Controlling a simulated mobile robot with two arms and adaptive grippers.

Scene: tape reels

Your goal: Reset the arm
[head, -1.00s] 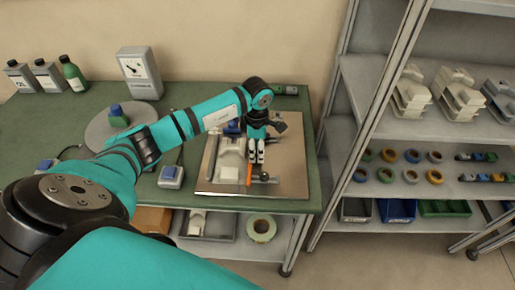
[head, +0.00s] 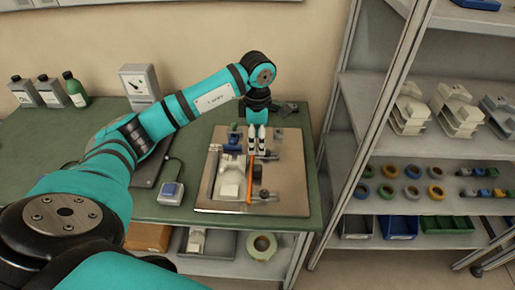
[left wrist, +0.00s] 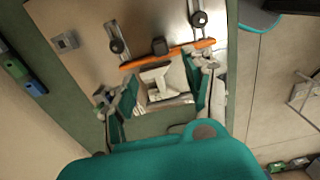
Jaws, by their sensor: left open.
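My left arm reaches from the left across the table in the head view. Its gripper (head: 257,150) points down above the work board (head: 290,200). In the left wrist view the gripper's two fingers (left wrist: 157,85) stand wide apart with nothing held between them. Below them show a white fixture (left wrist: 163,92) and an orange bar (left wrist: 165,54) on the board; the white fixture (head: 230,178) and the orange bar (head: 250,180) also show in the head view. The height of the fingers above the board is hard to tell. My right gripper is not in view.
A grey shelf rack (head: 345,150) stands right of the green table (head: 110,200), holding tape reels (head: 411,191), pale fixtures and bins. Bottles (head: 75,90) and a dial box (head: 139,84) stand at the back.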

